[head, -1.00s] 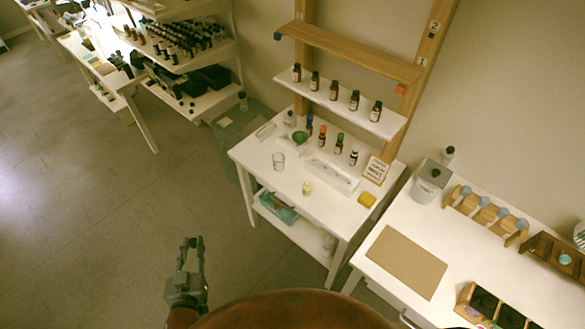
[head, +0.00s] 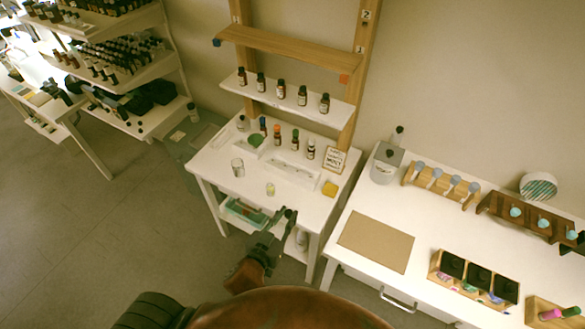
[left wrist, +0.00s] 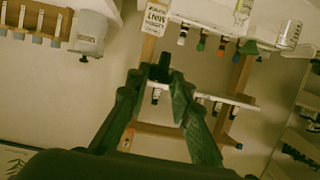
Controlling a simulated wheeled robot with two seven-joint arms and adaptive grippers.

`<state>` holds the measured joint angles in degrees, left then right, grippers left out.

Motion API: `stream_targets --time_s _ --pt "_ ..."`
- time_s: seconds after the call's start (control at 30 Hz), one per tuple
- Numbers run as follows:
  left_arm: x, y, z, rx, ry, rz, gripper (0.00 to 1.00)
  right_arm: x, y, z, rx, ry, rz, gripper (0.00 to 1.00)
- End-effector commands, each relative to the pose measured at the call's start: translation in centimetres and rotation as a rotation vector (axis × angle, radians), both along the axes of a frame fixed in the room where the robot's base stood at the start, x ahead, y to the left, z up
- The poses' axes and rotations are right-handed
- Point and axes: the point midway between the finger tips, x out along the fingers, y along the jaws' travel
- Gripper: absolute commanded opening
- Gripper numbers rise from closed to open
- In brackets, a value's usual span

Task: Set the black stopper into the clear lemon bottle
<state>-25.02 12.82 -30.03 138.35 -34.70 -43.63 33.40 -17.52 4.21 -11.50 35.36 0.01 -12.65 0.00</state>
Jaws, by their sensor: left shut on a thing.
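The clear lemon bottle (head: 270,189) is a small clear bottle with pale yellow content, standing on the white table near its front edge. It also shows at the top of the left wrist view (left wrist: 242,12). My left gripper (head: 288,214) is by the table's front edge, to the right of and nearer than the bottle, apart from it. In the left wrist view its fingertips (left wrist: 158,76) are shut on the small black stopper (left wrist: 161,65). The stopper is hard to make out in the head view. My right gripper is in neither view.
A glass beaker (head: 237,168) stands left of the bottle. A side table with a brown mat (head: 376,242) is at right.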

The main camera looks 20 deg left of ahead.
Motion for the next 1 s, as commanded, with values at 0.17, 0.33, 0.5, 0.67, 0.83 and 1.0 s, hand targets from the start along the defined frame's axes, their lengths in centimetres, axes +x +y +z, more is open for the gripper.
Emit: stream_targets --time_s 0.17,0.33,0.5,0.67,0.83,1.0 --pt "5.9 3.2 -2.9 0.011 -0.001 -0.049 0.01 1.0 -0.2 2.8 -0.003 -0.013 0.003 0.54" --pt "11.6 9.2 -4.4 0.008 -0.003 -0.046 0.01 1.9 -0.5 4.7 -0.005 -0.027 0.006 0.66" --pt "15.1 14.2 -4.3 0.004 -0.003 -0.020 0.01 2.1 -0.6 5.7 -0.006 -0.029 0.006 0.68" --pt "16.3 16.5 -4.2 0.003 -0.001 -0.004 0.01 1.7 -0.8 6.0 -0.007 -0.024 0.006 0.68" --pt "16.5 16.8 -4.2 0.000 -0.001 -0.002 0.01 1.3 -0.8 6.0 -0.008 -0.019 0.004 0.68" --pt "16.5 16.7 -4.2 0.000 -0.001 -0.002 0.01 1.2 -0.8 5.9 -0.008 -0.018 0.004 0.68"
